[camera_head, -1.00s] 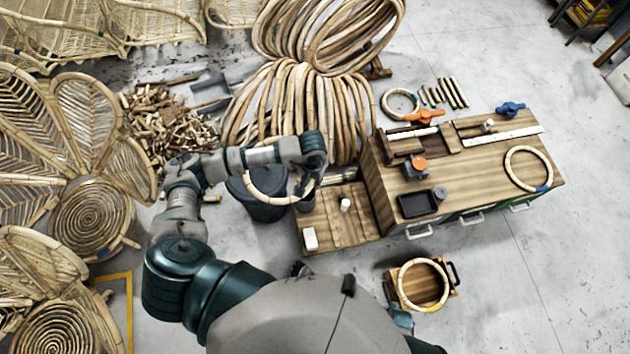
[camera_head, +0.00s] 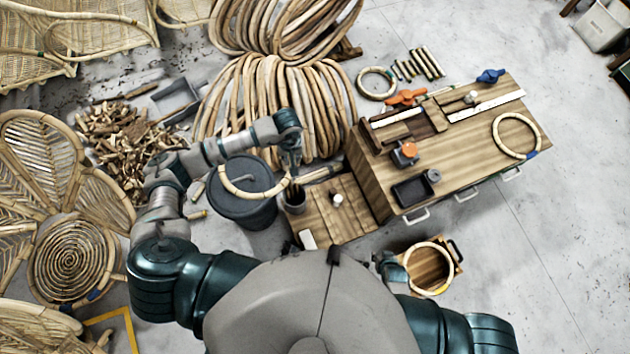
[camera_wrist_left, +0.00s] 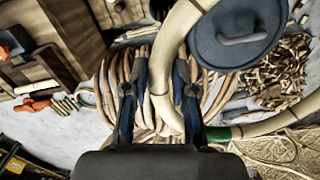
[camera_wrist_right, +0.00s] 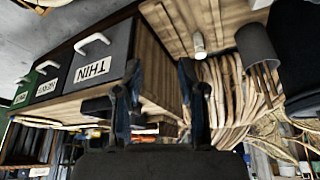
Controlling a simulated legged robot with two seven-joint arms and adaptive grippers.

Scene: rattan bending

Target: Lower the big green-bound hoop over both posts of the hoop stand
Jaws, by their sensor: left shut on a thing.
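My left gripper (camera_head: 292,172) is shut on a pale rattan hoop (camera_head: 235,192), held tilted above a dark lidded bin. In the left wrist view the hoop (camera_wrist_left: 167,60) passes between the fingers (camera_wrist_left: 160,72), and a green binding (camera_wrist_left: 225,133) shows on it. My right gripper (camera_head: 386,262) is low, beside a wooden box; in the right wrist view its fingers (camera_wrist_right: 158,85) are apart and empty. I cannot tell whether these are the stand's two posts.
The workbench (camera_head: 465,150) holds clamps, a tray and a blue-bound hoop (camera_head: 496,140). Another hoop (camera_head: 410,256) rests on the wooden box. Rattan coils (camera_head: 325,105) stand behind.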

